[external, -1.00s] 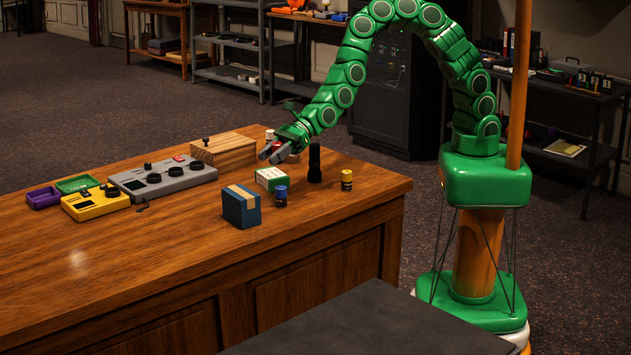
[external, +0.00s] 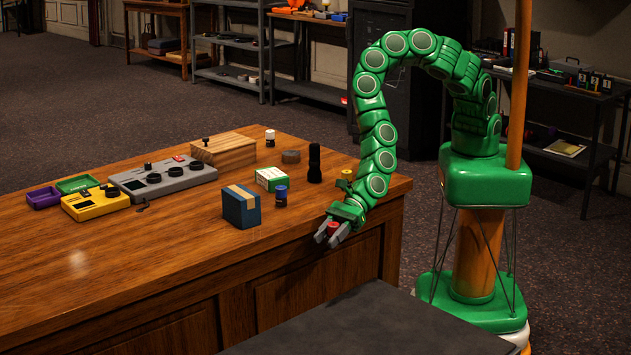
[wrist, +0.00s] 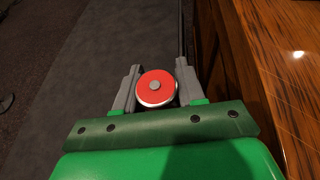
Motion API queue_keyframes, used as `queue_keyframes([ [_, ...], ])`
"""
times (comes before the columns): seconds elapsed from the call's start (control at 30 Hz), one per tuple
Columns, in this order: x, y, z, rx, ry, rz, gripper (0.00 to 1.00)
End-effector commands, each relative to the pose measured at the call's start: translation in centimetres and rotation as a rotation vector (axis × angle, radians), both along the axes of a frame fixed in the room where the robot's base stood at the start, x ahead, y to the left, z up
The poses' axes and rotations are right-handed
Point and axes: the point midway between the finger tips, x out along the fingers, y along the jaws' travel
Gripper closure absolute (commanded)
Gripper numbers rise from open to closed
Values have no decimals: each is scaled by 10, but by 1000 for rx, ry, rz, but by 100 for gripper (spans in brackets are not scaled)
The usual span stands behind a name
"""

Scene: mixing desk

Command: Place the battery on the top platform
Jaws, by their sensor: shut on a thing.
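My gripper (external: 327,236) hangs just off the front right edge of the wooden desk, its fingers pointing down and left. It is shut on a battery with a round red top (external: 333,227). In the wrist view the red battery (wrist: 156,87) shows end-on, with a grey nub in its middle, between the grey fingers of my gripper (wrist: 158,68). A flat dark grey platform (external: 390,320) lies in the foreground, below and in front of my gripper. A grey surface fills the wrist view's left; I cannot tell whether it is this platform.
The wooden desk (external: 120,280) holds a blue box (external: 241,210), a blue-topped cylinder (external: 281,197), a green-white box (external: 270,178), a black cylinder (external: 314,165) and a grey device (external: 165,179). A yellow-topped cylinder (external: 347,174) stands beside my arm. The platform looks clear.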

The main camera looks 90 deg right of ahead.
Motion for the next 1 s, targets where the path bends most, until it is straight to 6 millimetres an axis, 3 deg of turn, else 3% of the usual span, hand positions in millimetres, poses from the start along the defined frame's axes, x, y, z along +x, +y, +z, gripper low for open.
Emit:
queue_keyframes([
  [0.2,-38,10,-43,-3,2,23,97],
  [0.5,-79,15,-84,-3,1,46,97],
  [0.77,-89,15,-100,-1,-2,50,97],
  [1.0,-90,15,-125,-2,-1,52,97],
])
